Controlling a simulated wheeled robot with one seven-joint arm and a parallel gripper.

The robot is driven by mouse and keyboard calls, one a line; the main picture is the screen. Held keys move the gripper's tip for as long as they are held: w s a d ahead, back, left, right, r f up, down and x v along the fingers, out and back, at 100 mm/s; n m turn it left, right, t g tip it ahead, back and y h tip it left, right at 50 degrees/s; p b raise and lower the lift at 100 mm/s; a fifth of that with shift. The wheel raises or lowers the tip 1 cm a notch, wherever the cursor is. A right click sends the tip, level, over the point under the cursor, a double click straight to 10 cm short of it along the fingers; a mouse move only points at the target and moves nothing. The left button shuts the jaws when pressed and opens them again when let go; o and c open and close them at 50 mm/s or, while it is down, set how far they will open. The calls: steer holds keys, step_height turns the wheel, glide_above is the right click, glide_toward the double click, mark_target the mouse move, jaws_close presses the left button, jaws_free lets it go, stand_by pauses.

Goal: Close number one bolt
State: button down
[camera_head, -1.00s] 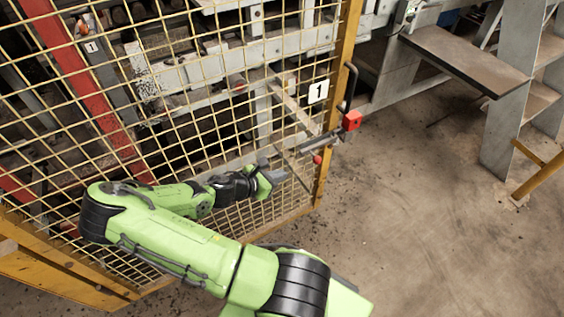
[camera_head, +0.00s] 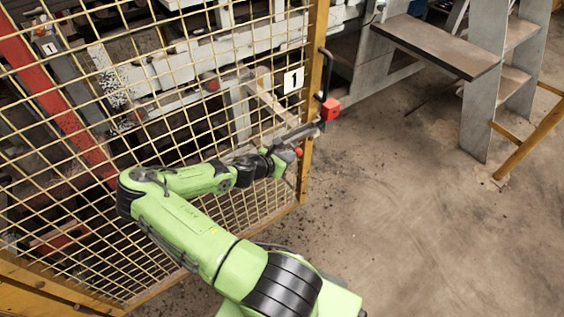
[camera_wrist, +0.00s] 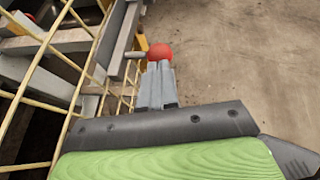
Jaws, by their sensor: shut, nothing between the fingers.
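The number one bolt (camera_head: 302,132) is a grey bar at the mesh gate's yellow post, just below the white "1" sign (camera_head: 293,80). Its red ball knob (camera_head: 299,152) hangs below the bar. In the wrist view, the red knob (camera_wrist: 160,52) shows right beyond my fingertips, with a short grey rod (camera_wrist: 122,55) to its left. My gripper (camera_head: 288,160) is at the knob's lower left, its grey fingers (camera_wrist: 157,88) together and empty. I cannot tell whether the fingertips touch the knob. The bolt's far end is hard to make out.
The yellow mesh gate (camera_head: 200,110) stands close along my arm's left side. A red block (camera_head: 330,109) and a black handle (camera_head: 325,70) sit at the post. Grey steps (camera_head: 440,45) stand at the upper right. The concrete floor right of the post is clear.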

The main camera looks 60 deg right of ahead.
mark_target(300, 151)
steer(key=d+p, duration=0.1)
steer(key=s+d+p, duration=0.1)
steer(key=d, duration=0.1)
steer(key=s+d+p, duration=0.1)
steer(key=shift+s+d+r+p, duration=0.15)
steer(key=shift+s+d+p, duration=0.15)
steer(key=shift+p, duration=0.1)
steer(key=shift+w, duration=0.1)
steer(key=shift+w+a, duration=0.15)
steer(key=shift+a, duration=0.1)
steer(key=f+p+v, duration=0.1)
steer(key=p+v, duration=0.2)
steer(key=v, duration=1)
steer(key=shift+a+p, duration=0.4)
steer(key=shift+w+r, duration=0.1)
steer(key=shift+r, duration=0.1)
